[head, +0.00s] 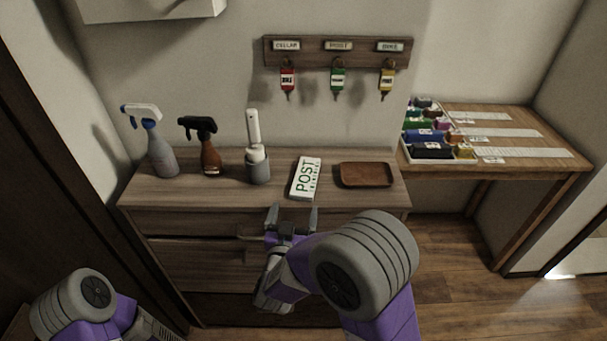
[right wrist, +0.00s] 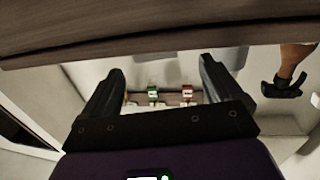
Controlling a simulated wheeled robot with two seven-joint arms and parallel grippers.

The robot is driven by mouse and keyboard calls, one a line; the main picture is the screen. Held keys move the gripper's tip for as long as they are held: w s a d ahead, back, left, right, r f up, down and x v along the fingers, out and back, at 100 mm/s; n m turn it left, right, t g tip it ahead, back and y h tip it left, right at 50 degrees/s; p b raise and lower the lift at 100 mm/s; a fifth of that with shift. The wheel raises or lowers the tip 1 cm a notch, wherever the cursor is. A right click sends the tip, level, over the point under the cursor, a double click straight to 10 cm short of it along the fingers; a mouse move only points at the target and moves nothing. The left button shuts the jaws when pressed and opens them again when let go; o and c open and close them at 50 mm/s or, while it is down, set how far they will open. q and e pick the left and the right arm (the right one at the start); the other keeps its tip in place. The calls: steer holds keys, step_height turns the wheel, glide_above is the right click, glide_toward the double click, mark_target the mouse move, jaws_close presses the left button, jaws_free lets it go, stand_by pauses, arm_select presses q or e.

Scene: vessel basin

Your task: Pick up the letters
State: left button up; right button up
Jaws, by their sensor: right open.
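A white stack marked POST (head: 306,178), which looks like the letters, lies on top of the wooden dresser (head: 225,202), between a grey cup and a brown tray. My right gripper (head: 292,208) is open and empty at the dresser's front edge, just in front of and slightly left of the stack, not touching it. In the right wrist view its two fingers (right wrist: 162,72) are spread with nothing between them, and I cannot make out the letters there. My left arm shows at the lower left of the head view, but its gripper is not visible.
The brown tray (head: 366,175) sits right of the letters. The grey cup (head: 258,168) with a white-handled brush and two spray bottles (head: 160,150) (head: 207,150) stand left. A key rack (head: 338,50) hangs above. A side table (head: 520,150) with coloured items stands right.

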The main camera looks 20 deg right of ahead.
mark_target(301, 196)
steer(key=shift+w+d+r+m+h, duration=0.3)
steer(key=shift+w+d+r, duration=0.3)
steer(key=shift+r, duration=0.15)
steer(key=w+d, duration=0.1)
steer(key=w+d+f+b, duration=0.1)
steer(key=w, duration=0.1)
steer(key=shift+w+d+f, duration=0.1)
steer(key=shift+w+f, duration=0.05)
steer(key=shift+w, duration=0.15)
steer(key=shift+w+d, duration=0.25)
steer(key=shift+w, duration=0.45)
steer(key=shift+a, duration=0.1)
steer(key=c, duration=1.1)
